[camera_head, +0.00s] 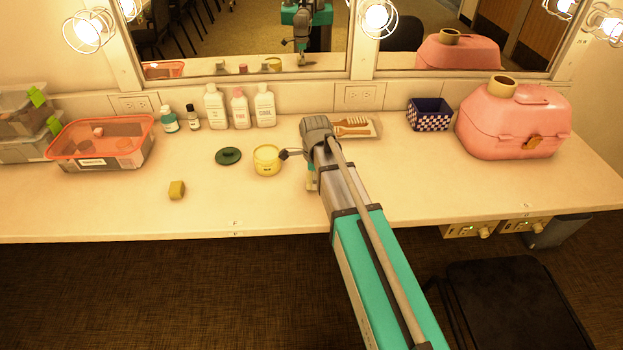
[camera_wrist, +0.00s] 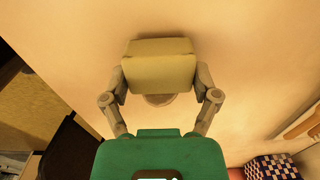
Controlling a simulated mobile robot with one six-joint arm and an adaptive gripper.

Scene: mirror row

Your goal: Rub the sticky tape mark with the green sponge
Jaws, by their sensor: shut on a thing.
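My gripper (camera_wrist: 161,78) is shut on a block-shaped sponge (camera_wrist: 158,66), which looks olive green in the warm light. One finger presses on each side of it. In the wrist view a small brownish patch (camera_wrist: 158,100) shows on the pale counter just below the sponge's edge; it looks like the tape mark, partly covered by the sponge. Whether the sponge touches the counter is hard to tell. In the head view my arm hides most of the gripper, and only a sliver of the sponge (camera_head: 311,185) shows left of the arm, near the counter's front half.
A mustard block (camera_head: 177,190) lies at the left front. A yellow tub (camera_head: 267,160) and its dark green lid (camera_head: 228,156) are close to my gripper. Bottles (camera_head: 239,108), a brush tray (camera_head: 360,128), a checked box (camera_head: 430,115) and a pink case (camera_head: 513,125) stand behind.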

